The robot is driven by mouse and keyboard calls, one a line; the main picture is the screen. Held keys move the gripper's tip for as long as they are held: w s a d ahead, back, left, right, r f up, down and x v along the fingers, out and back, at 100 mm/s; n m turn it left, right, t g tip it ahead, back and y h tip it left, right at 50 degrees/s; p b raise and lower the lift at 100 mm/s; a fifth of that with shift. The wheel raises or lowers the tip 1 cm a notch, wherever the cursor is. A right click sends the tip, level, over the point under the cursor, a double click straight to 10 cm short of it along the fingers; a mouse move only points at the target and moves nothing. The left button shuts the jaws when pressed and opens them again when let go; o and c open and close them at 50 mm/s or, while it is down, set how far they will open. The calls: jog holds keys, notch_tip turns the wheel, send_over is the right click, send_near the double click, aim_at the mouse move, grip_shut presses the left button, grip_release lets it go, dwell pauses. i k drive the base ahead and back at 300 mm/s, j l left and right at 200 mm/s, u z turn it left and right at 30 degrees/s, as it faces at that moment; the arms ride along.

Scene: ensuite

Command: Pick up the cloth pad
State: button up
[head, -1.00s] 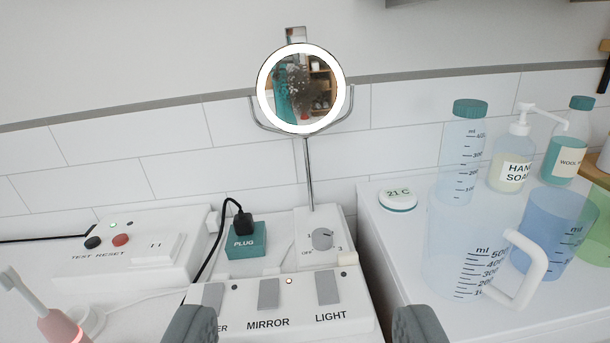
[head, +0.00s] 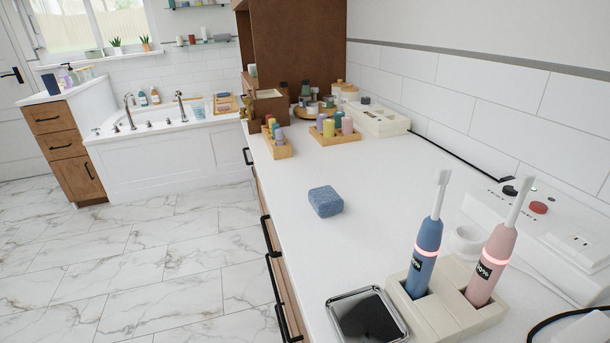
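The cloth pad (head: 325,201) is a small blue, rounded block with a fabric-like surface. It lies on the white countertop (head: 375,220), near the counter's left edge, with clear space around it. My gripper does not show in the head view now, so its fingers and their opening cannot be seen.
A blue toothbrush (head: 424,258) and a pink toothbrush (head: 491,264) stand in a cream holder (head: 436,318). A dark square dish (head: 367,318) lies beside them. Wooden trays (head: 335,136) with coloured bottles stand farther back. Marble floor (head: 160,250) is open at left.

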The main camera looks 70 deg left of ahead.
aim_at(325, 201)
jog(key=u, duration=1.6)
jog(key=j+z, duration=0.45)
jog(key=j, duration=0.35)
jog(key=i, duration=0.05)
